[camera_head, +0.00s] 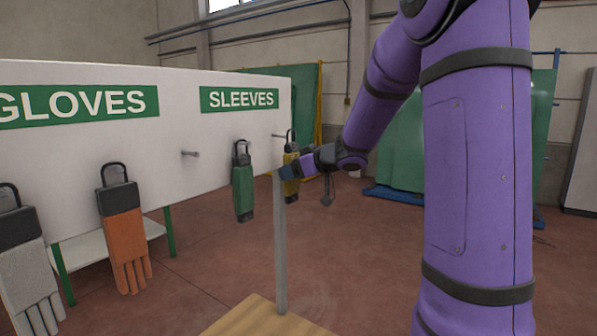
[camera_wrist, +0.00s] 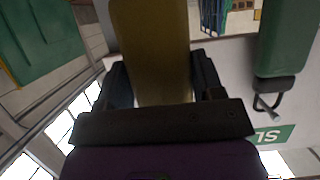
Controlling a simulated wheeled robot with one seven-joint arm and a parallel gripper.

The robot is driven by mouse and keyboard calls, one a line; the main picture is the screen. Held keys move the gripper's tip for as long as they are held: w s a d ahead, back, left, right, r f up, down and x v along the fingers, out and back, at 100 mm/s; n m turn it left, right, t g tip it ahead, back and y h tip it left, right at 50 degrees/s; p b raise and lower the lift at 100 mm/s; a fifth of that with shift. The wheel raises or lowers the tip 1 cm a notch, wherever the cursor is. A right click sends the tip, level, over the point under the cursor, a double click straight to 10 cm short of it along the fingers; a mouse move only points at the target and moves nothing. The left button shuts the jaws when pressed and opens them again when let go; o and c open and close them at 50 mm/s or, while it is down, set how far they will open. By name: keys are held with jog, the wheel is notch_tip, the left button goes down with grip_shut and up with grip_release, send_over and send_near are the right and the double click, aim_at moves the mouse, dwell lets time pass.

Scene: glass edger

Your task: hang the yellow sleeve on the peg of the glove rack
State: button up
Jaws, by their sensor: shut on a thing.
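The yellow sleeve (camera_head: 291,187) hangs upright at the right end of the rack board, its black loop at the top. It also fills the upper middle of the wrist view (camera_wrist: 152,40). My gripper (camera_head: 289,172) is shut on it from the right, with a dark finger on each side in the wrist view (camera_wrist: 162,78). The white glove rack (camera_head: 215,140) has a peg (camera_head: 277,135) near its right edge, under the SLEEVES sign. The sleeve's loop is close to this peg; I cannot tell whether it is around it or beside it.
A green sleeve (camera_head: 242,190) hangs close to the left of the yellow one. A bare peg (camera_head: 190,153) sits farther left. An orange glove (camera_head: 122,240) and a grey glove (camera_head: 28,265) hang beyond it. A metal post (camera_head: 280,255) stands below the board's right end.

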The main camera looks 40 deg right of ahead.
jog(key=shift+r+x, duration=0.15)
jog(key=shift+x, duration=0.85)
jog(key=shift+r+x, duration=0.15)
jog(key=shift+x, duration=0.85)
jog(key=shift+w, duration=0.15)
jog(key=o, duration=1)
jog(key=v, duration=1)
jog(key=shift+s, duration=0.35)
